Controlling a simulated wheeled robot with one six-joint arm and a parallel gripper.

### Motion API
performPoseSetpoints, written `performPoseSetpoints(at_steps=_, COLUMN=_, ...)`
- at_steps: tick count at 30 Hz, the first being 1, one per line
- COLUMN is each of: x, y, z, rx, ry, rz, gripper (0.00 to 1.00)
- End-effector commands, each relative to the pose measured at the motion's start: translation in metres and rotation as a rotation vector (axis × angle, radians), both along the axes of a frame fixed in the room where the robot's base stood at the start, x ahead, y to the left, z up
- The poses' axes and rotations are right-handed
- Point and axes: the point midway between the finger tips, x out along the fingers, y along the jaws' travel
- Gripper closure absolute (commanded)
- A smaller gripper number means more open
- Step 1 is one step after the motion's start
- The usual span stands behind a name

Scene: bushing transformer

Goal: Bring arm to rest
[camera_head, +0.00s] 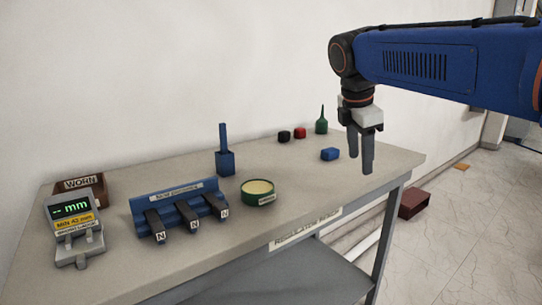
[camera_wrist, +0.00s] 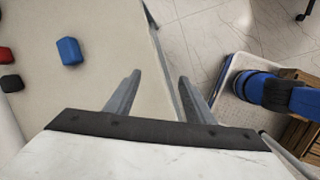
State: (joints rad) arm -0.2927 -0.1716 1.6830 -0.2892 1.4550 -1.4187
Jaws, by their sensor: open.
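My blue arm (camera_head: 430,65) reaches in from the upper right in the head view. My gripper (camera_head: 361,165) points down above the right end of the grey workbench (camera_head: 310,185). Its two fingers are apart and nothing is between them. In the wrist view my gripper (camera_wrist: 157,85) also shows both fingers spread and empty, over the bench edge. A blue block (camera_head: 330,154) lies on the bench just left of the gripper, apart from it. The blue block also shows at the upper left of the wrist view (camera_wrist: 69,51).
Black (camera_head: 284,136) and red (camera_head: 300,132) blocks and a green bottle (camera_head: 321,122) stand at the back. A blue holder (camera_head: 225,160), green tin (camera_head: 258,192), labelled rack (camera_head: 180,208), gauge (camera_head: 74,230) and WORN bin (camera_head: 90,187) stand further left. A dark red box (camera_head: 414,203) is on the floor.

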Motion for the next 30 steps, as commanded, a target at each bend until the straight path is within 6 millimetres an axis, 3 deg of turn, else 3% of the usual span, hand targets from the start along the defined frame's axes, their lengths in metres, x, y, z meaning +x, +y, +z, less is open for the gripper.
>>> performPoseSetpoints(at_steps=9, x=-0.089, y=-0.040, z=-0.063, rx=0.226, ry=-0.129, rz=-0.489, gripper=0.51)
performPoseSetpoints(at_steps=21, x=-0.196, y=-0.065, z=-0.170, rx=0.531, ry=-0.256, rz=-1.156, gripper=0.51)
performPoseSetpoints(at_steps=27, x=-0.236, y=-0.068, z=-0.220, rx=0.659, ry=-0.295, rz=-1.443, gripper=0.51)
performPoseSetpoints(at_steps=30, x=-0.248, y=-0.068, z=-0.236, rx=0.699, ry=-0.304, rz=-1.532, gripper=0.51)
